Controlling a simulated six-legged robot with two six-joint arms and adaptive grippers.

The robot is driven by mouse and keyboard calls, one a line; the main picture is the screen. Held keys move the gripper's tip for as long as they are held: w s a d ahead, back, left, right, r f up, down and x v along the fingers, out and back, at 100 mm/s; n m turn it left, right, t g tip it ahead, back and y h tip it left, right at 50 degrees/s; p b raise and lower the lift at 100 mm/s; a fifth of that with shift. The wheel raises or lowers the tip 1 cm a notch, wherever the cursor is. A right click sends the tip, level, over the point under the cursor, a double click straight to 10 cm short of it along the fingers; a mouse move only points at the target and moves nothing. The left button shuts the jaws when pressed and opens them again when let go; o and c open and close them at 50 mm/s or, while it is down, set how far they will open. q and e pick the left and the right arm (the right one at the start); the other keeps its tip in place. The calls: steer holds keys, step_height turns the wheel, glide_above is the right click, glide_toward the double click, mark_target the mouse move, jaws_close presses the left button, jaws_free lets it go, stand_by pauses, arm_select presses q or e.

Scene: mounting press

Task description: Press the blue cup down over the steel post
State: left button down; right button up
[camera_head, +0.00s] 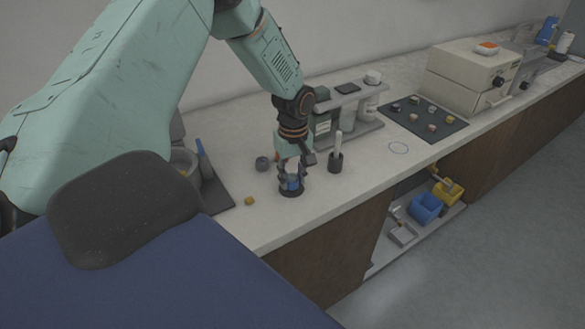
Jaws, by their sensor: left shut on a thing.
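My left gripper (291,172) reaches down from above to the counter near its front edge. Its fingers are shut on the blue cup (292,183), a small blue piece between them. The cup is directly above a dark round base (291,193) on the counter. The steel post cannot be made out; the cup, fingers and base cover that spot. I cannot tell how far down the cup sits, or whether it touches the base. My right gripper is not in view.
A dark holder (336,164) with a pale upright rod stands close right of my gripper. A grey round piece (262,163) and a yellowish piece (250,201) lie to the left. Behind is a shelf unit (352,130); a dark mat (447,127) with several small pieces lies further right.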

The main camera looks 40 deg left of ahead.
arm_select(q)
steer(key=shift+f, duration=0.45)
steer(key=c, duration=0.5)
jaws_free()
steer(key=shift+r, duration=0.1)
steer(key=shift+r+p, duration=4)
steer(key=shift+p, duration=0.35)
steer(key=shift+f, duration=0.25)
step_height(320, 180, down, 5)
steer(key=b, duration=0.6)
